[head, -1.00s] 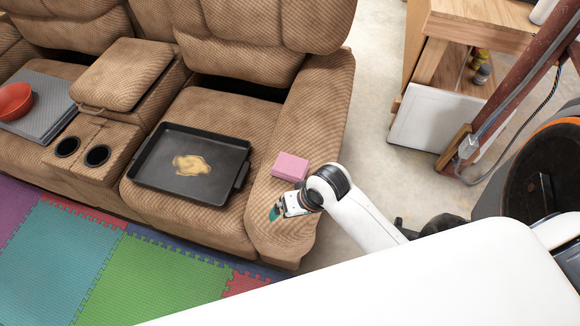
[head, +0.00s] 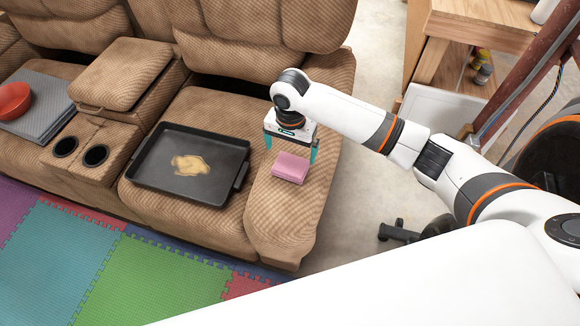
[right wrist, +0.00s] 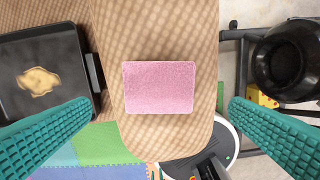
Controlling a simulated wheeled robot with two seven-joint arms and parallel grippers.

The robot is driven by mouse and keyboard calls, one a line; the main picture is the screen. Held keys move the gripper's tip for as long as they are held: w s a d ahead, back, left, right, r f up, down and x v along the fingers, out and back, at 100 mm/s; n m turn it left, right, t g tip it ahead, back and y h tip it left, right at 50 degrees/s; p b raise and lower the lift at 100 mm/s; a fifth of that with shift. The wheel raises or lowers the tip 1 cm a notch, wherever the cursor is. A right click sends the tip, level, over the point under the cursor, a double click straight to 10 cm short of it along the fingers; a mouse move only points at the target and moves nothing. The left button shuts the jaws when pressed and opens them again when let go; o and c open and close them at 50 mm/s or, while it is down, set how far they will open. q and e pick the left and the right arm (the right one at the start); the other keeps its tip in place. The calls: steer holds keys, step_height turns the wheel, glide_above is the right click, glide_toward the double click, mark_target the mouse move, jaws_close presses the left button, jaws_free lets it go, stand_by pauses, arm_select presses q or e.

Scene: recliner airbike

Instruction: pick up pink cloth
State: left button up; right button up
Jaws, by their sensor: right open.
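The pink cloth (head: 290,167) is a folded block lying on the brown recliner's right armrest (head: 283,215). My right gripper (head: 290,158) is above it, pointing down, with its teal fingers spread on either side. In the right wrist view the cloth (right wrist: 158,87) sits between the two open fingers, apart from both. Nothing is held. My left gripper is not in view.
A black tray (head: 150,185) with a tan patch in it lies on the seat left of the armrest. A wooden bench (head: 470,30) stands at the back right.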

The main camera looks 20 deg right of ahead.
mark_target(290, 164)
steer(key=f, duration=0.6)
steer(key=shift+w+f+b, duration=0.2)
steer(key=shift+f+b, duration=0.15)
steer(key=shift+b, duration=0.05)
steer(key=c, duration=0.8)
steer(key=shift+r+p, duration=0.65)
steer(key=shift+r, duration=4.45)
